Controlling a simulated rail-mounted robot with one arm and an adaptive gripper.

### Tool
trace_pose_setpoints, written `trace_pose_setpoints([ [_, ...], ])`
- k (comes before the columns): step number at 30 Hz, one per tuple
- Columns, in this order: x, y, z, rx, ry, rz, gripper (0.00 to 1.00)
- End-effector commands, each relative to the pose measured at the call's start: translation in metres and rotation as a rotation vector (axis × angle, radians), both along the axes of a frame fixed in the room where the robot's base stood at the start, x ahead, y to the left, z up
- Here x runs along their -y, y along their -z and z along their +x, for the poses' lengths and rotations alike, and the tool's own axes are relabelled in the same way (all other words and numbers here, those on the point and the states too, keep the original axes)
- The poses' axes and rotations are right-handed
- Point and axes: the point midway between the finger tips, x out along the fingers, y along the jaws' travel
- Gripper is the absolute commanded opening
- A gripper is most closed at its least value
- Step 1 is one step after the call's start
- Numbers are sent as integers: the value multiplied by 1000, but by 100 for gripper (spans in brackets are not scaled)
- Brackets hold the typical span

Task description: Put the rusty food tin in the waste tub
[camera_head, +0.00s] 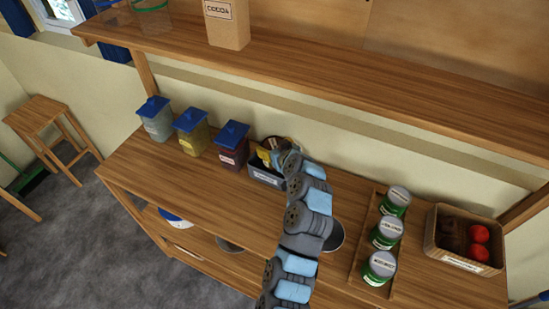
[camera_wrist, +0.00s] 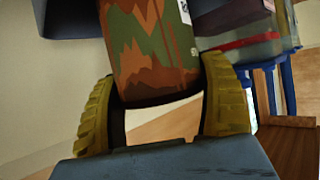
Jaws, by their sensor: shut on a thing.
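The rusty food tin (camera_wrist: 150,50) shows in the wrist view, its green side covered with orange-brown rust patches and a piece of white label at its right edge. My gripper (camera_wrist: 160,78) is shut on it, with a ridged yellow finger pad on each side. The tin's far end is cut off by the top of the picture. In the head view my arm largely hides the gripper and tin, above the back of the counter. A grey labelled box (camera_head: 266,178) with items in it stands there. I cannot tell whether it is the waste tub.
Several blue-lidded jars (camera_head: 232,146) stand left of the grey box on the wooden counter (camera_head: 190,215). Green tins (camera_head: 380,266) stand in a rack at right, beside a basket (camera_head: 433,238) with red items. A shelf (camera_head: 330,75) overhangs the back. A stool (camera_head: 45,115) stands at left.

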Motion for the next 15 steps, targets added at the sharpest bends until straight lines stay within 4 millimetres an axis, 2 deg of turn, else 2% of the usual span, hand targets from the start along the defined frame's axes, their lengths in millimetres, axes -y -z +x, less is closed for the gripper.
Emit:
trace_pose_setpoints([
  [5, 1, 12, 1, 3, 2, 0, 36],
  [12, 0, 44, 0, -2, -1, 2, 36],
  [15, 1, 50, 0, 3, 2, 1, 36],
])
